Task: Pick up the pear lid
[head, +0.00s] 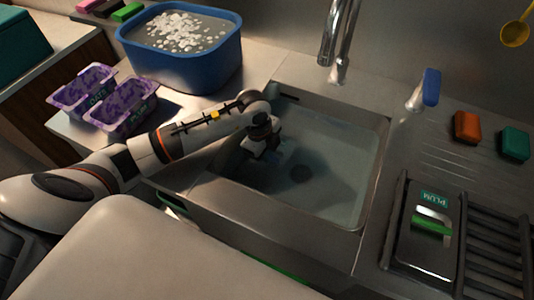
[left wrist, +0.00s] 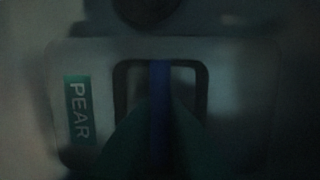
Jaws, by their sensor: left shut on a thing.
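The pear lid (left wrist: 230,105) fills much of the dim left wrist view, a grey plate with a green PEAR label (left wrist: 77,110) and a blue handle (left wrist: 160,75) across a dark square recess. My left gripper (left wrist: 158,115) is shut on that blue handle. In the head view my left gripper (head: 272,154) reaches down into the sink (head: 210,197), near its left side, with a bit of blue at its tips. The lid's outline is hard to make out there in the dark water. My right gripper is not in view.
A PLUM lid (head: 415,255) with a green handle lies on the dark drying rack (head: 488,241) right of the sink. A faucet (head: 331,45) stands behind. A blue tub (head: 190,72) and purple containers (head: 122,118) stand left. Orange (head: 467,127) and teal (head: 515,143) blocks lie right.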

